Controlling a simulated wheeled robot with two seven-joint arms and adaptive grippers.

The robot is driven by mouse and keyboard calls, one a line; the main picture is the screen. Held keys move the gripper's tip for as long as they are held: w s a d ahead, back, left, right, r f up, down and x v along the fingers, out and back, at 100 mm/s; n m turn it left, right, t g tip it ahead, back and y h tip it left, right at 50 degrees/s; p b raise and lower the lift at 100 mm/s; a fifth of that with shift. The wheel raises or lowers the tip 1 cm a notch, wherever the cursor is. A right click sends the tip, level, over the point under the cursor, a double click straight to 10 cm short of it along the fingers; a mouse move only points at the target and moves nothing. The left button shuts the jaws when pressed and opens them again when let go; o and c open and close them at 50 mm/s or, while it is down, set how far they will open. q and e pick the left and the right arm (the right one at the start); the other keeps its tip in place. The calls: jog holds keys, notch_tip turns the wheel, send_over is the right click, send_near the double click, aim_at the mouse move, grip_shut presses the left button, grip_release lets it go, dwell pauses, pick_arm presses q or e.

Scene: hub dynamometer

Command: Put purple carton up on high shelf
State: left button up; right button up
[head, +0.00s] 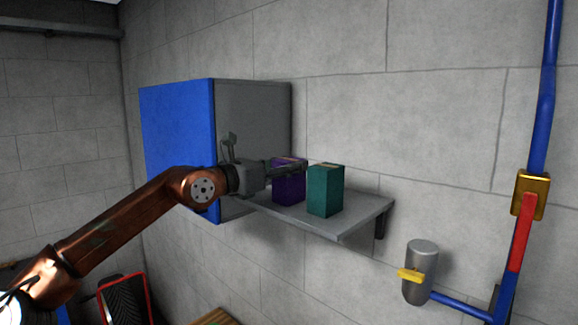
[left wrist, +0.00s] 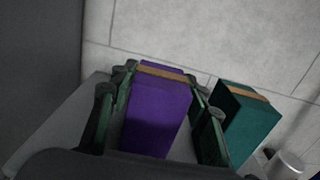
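The purple carton (head: 288,188) stands upright on a grey wall shelf (head: 350,222), with a tan band across its top. In the left wrist view the carton (left wrist: 156,118) is between the two fingers of my left gripper (left wrist: 165,82). I see no clear grip. In the head view the left gripper (head: 290,168) reaches in from the left, with a finger across the carton's upper part. My right gripper is out of view.
A teal carton (head: 325,190) stands just right of the purple one; it also shows in the left wrist view (left wrist: 246,122). A blue and grey cabinet (head: 178,140) is on the wall at left. A grey cylinder (head: 421,270) and blue pipe (head: 545,90) are at right.

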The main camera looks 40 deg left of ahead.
pick_arm(q)
jog(key=o, duration=0.3)
jog(key=shift+r, duration=0.15)
jog(key=shift+s+b, duration=0.55)
jog(key=shift+s+a+b, duration=0.2)
jog(key=shift+s+b, duration=1.15)
jog(key=shift+s, duration=0.45)
jog(key=shift+s+a+b, duration=0.15)
jog(key=shift+s+b, duration=1.15)
jog(key=shift+s, duration=0.55)
jog(key=shift+s+a+b, duration=0.2)
jog(key=shift+s+b, duration=1.15)
jog(key=shift+s, duration=0.45)
